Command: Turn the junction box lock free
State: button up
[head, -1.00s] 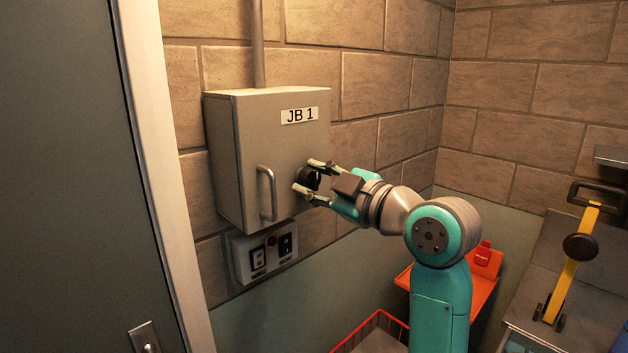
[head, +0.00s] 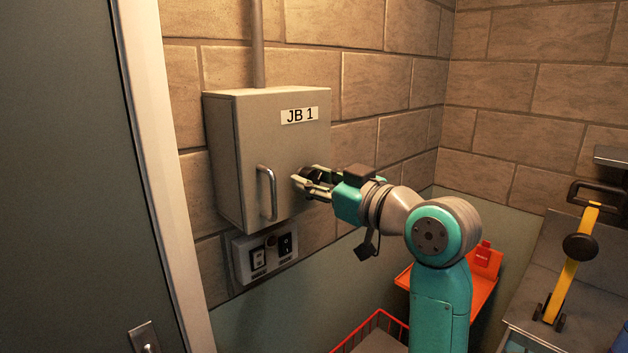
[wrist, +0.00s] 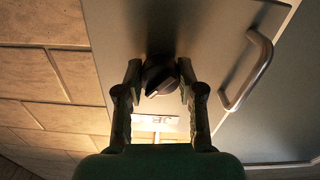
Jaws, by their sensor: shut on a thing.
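The junction box (head: 250,150) is a grey cabinet on the brick wall with a "JB 1" label (head: 299,115); its door looks closed. Its lock is a round black knob (wrist: 158,76) on the door, seen in the wrist view between my two fingertips. My gripper (head: 312,182) is at the right side of the door, shut on the knob. In the head view the fingers hide most of the knob.
A metal handle (head: 267,192) is left of the knob. A switch panel (head: 265,254) sits below the box. A door frame stands at left. A red wire basket (head: 375,330), an orange shelf (head: 484,285) and a bench with a yellow lever (head: 573,265) are lower right.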

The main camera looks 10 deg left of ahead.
jog(key=m, duration=0.5)
jog(key=shift+m, duration=0.3)
jog(key=m, duration=0.4)
jog(key=shift+m, duration=0.4)
jog(key=o, duration=1.1)
jog(key=shift+o, duration=0.2)
jog(key=v, duration=1.2)
